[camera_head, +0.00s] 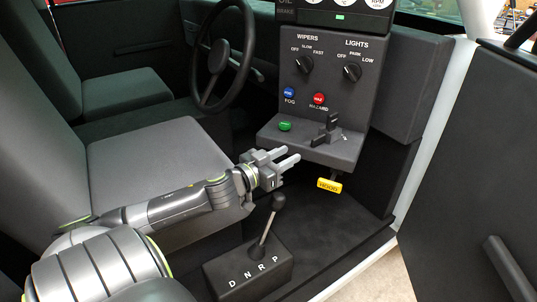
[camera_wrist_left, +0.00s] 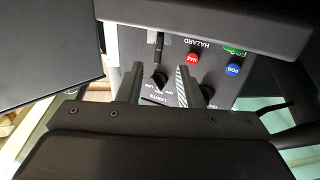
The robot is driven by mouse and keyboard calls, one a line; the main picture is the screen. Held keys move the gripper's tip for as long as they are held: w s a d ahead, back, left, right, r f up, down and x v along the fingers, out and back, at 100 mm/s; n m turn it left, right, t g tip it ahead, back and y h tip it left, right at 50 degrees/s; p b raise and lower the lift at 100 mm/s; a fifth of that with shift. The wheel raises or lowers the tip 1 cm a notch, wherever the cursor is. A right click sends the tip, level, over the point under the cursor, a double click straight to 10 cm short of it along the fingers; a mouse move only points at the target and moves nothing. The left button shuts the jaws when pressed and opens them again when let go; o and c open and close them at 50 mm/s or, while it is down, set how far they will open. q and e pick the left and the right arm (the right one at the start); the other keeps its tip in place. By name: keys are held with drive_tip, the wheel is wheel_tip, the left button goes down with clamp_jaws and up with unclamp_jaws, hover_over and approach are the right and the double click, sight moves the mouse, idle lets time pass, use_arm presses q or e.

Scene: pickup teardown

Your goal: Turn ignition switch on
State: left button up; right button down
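A dark switch with a raised black lever (camera_head: 328,128) sits on the ledge of the dashboard; I take it for the ignition switch, though its label is too small to read. It also seems to show in part below the ledge edge in the left wrist view (camera_wrist_left: 156,48). My left gripper (camera_head: 288,156) is in front of and below the ledge, left of the switch and apart from it. Its two fingers are spread with nothing between them. In the left wrist view the open fingers (camera_wrist_left: 160,84) frame the upside-down panel. My right gripper is not in view.
A green button (camera_head: 285,126) is on the ledge. Wiper (camera_head: 304,64) and light (camera_head: 352,72) knobs, a blue fog button (camera_head: 289,92) and a red hazard button (camera_head: 319,98) are above. A yellow hood tag (camera_head: 329,185) hangs below. A gear lever (camera_head: 278,202) stands near my arm.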

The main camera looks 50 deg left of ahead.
use_arm(q)
drive_tip(key=shift+s+a+p, duration=0.2)
drive_tip(key=shift+s+p, duration=0.45)
drive_tip(key=shift+s, duration=2)
